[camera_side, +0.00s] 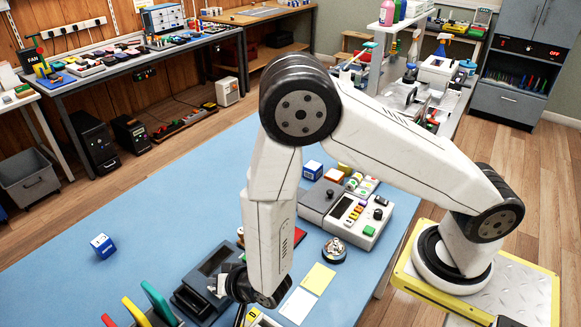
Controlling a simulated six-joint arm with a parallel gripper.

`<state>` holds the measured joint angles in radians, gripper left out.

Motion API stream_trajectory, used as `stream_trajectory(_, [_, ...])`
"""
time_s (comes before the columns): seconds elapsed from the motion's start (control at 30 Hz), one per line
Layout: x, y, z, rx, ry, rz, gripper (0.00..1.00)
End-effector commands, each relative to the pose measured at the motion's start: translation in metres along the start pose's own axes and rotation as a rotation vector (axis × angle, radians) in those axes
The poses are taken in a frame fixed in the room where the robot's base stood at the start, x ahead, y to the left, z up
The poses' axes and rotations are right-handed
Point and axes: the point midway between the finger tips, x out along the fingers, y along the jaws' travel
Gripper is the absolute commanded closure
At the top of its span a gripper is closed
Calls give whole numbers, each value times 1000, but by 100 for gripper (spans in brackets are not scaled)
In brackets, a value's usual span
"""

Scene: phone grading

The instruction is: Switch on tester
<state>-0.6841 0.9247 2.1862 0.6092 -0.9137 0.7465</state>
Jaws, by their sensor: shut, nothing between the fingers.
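A pale grey box with a dark display, coloured buttons and a black knob (361,215) stands on the blue table; it looks like the tester, but I cannot read a label. I cannot tell whether it is on. My gripper (232,288) is low over the front of the table, left of that box and apart from it. It is shut and empty. My wrist hides most of its fingers. A dark open-topped case (212,262) lies close beside it, and I cannot tell whether they touch.
A round metal-topped item (334,250) and yellow and white paper sheets (319,278) lie right of my gripper. Upright coloured pieces (158,300) stand at front left. A blue-and-white cube (103,245) sits far left, with bare table between.

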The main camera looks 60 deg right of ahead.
Motion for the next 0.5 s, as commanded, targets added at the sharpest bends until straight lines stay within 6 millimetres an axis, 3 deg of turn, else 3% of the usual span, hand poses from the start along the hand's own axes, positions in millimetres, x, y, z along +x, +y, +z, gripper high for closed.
stream_trajectory(0.5, [4, 3, 3, 0, 0, 0, 100])
